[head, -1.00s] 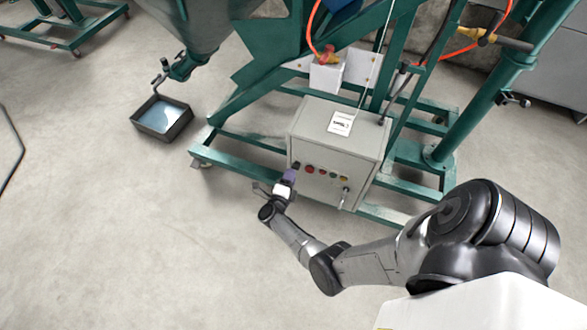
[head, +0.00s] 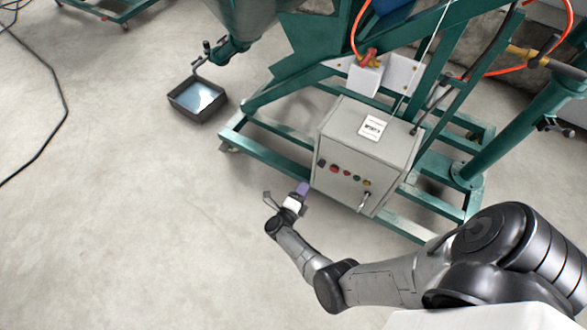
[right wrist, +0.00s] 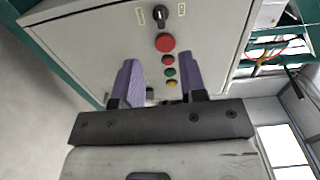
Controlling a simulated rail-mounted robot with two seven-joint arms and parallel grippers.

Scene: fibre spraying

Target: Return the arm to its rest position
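My right arm (head: 385,283) comes in from the lower right of the head view and reaches out over the floor. My right gripper (head: 302,190) has purple fingers and is beside the lower left corner of the grey control box (head: 370,160). In the right wrist view the two purple fingers of my right gripper (right wrist: 160,80) stand apart with nothing between them. The front panel of the control box (right wrist: 90,50) lies beyond them, with a black knob (right wrist: 160,14) and a red button (right wrist: 165,43). My left gripper is not in view.
A green steel frame (head: 275,160) surrounds the control box. A dark tray (head: 185,110) with bluish contents stands on the floor under the hopper outlet. A black cable (head: 55,130) lies at the far left.

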